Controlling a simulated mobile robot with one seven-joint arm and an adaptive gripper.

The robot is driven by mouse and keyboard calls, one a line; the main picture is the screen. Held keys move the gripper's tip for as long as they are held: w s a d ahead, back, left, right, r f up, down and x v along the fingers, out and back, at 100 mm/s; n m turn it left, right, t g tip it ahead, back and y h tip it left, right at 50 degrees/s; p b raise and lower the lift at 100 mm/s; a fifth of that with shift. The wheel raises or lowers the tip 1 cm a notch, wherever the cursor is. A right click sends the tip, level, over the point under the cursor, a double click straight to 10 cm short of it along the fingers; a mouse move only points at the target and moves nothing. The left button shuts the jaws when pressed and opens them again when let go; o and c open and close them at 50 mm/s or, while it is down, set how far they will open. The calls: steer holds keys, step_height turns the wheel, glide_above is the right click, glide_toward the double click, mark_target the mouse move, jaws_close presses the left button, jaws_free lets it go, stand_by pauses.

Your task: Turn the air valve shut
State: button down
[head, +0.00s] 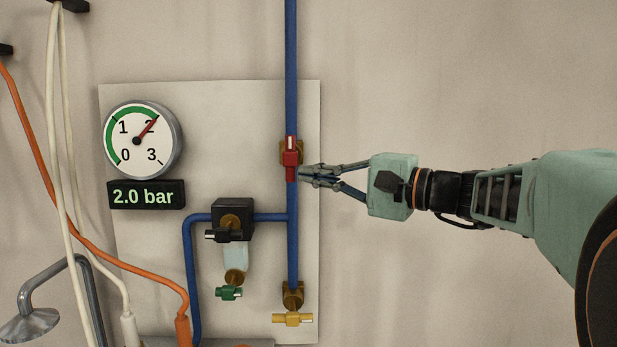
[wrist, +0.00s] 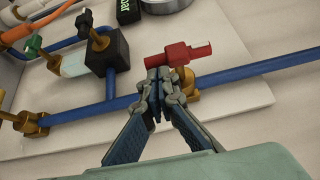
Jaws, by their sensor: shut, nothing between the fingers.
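The red valve handle (head: 291,158) sits on a brass body on the vertical blue pipe (head: 291,60). The handle points along the pipe, its longer end downward. It also shows in the wrist view (wrist: 180,56), just beyond my fingertips. My gripper (head: 304,174) comes in from the right and is shut, with nothing between its fingers. Its tips are right beside the handle's lower end; I cannot tell whether they touch it. In the wrist view my gripper (wrist: 158,82) overlaps the pipe and the near side of the handle.
A round gauge (head: 142,139) points at 2, and the display (head: 146,195) below reads 2.0 bar. Black (head: 224,236), green (head: 229,293) and yellow (head: 293,319) handles sit lower on the panel. Orange and white hoses hang at left. The wall right of the panel is bare.

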steer(key=shift+a+f+m+t+y+b, duration=0.4)
steer(key=shift+f+m+t+y+b, duration=0.4)
steer(key=shift+b, duration=2.65)
steer(key=shift+a+m+y+b, duration=0.15)
steer(key=shift+m+y+b, duration=0.2)
steer(key=shift+b, duration=0.6)
steer(key=shift+a+f+m+t+y+b, duration=0.1)
steer(key=shift+a+m+t+y+b, duration=0.15)
steer(key=shift+m+t+b, duration=0.75)
steer(key=shift+a+f+m+t+y+b, duration=0.15)
steer(key=shift+a+t+y+b, duration=0.1)
steer(key=shift+b, duration=1.5)
steer(key=shift+a+f+m+t+y+b, duration=0.2)
steer(key=shift+m+t+b, duration=0.45)
steer(key=shift+b, duration=0.7)
steer(key=shift+a+b, duration=1.25)
steer(key=shift+b, duration=1.85)
steer(key=shift+a+r+b, duration=0.25)
steer(key=shift+a+b, duration=0.2)
steer(key=shift+b, duration=0.25)
steer(key=shift+a+r+b, duration=0.2)
steer(key=shift+a+b, duration=0.25)
steer(key=shift+b, duration=0.25)
